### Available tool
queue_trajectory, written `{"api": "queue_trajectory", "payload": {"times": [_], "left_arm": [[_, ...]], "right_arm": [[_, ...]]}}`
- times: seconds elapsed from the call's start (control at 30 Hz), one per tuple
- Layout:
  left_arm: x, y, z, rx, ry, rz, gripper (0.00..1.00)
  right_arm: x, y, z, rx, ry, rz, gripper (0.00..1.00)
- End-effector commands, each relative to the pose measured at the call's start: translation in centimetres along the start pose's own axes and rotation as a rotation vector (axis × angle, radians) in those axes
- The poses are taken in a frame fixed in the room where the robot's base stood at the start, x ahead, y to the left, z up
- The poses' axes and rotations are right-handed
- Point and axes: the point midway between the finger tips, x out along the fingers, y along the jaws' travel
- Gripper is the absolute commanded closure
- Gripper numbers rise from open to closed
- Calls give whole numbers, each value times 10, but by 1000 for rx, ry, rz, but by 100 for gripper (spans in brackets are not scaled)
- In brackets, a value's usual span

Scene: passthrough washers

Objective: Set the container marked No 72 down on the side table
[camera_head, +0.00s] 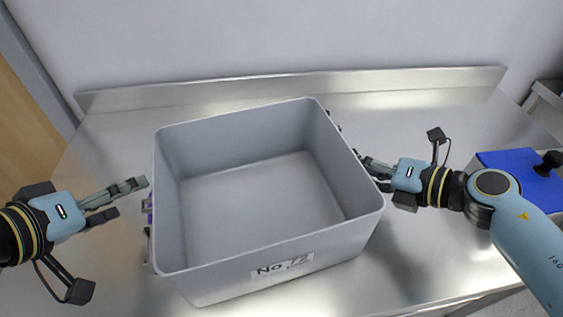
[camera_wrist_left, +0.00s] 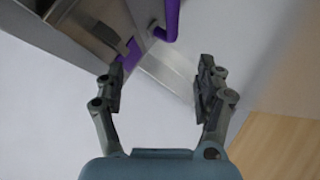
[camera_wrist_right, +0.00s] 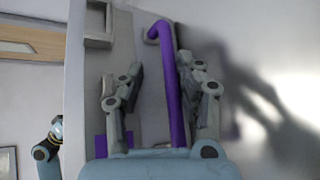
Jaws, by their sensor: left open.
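The grey open-topped container (camera_head: 262,180) marked No 72 (camera_head: 282,266) stands upright on a steel counter and looks empty. My left gripper (camera_head: 130,198) is open and empty beside its left wall. In the left wrist view, a purple handle (camera_wrist_left: 171,20) lies beyond the open fingers (camera_wrist_left: 157,75), apart from them. My right gripper (camera_head: 372,172) is at the container's right wall. In the right wrist view, its fingers (camera_wrist_right: 162,78) stand apart on either side of a purple bar handle (camera_wrist_right: 172,90), with a gap on the left. The side table is not clearly identifiable.
The steel counter (camera_head: 420,125) has a raised back edge (camera_head: 290,88) against the wall. A blue box with a black knob (camera_head: 520,180) sits at the right. Another metal surface (camera_head: 545,100) shows at the far right.

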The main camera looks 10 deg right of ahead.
Motion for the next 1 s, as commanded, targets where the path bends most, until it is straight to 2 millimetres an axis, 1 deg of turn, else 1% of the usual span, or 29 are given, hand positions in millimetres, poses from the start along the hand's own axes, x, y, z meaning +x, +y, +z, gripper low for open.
{"api": "queue_trajectory", "payload": {"times": [0.27,0.3,0.57,0.87,0.97,1.0], "left_arm": [[-2,0,0,0,-1,-1,29],[-2,0,0,0,-1,-1,29],[-2,0,0,0,-1,-1,29],[-2,-1,1,1,-1,-1,29],[-2,-1,1,0,-1,-1,29],[-2,-1,1,0,-1,-1,29]], "right_arm": [[0,1,1,-1,-2,2,66],[0,1,1,-1,-2,2,61],[0,1,1,-1,-2,2,27],[-1,1,1,-1,-1,2,26],[-9,0,1,-1,-2,0,26],[-14,0,1,-1,-1,-1,26]]}}
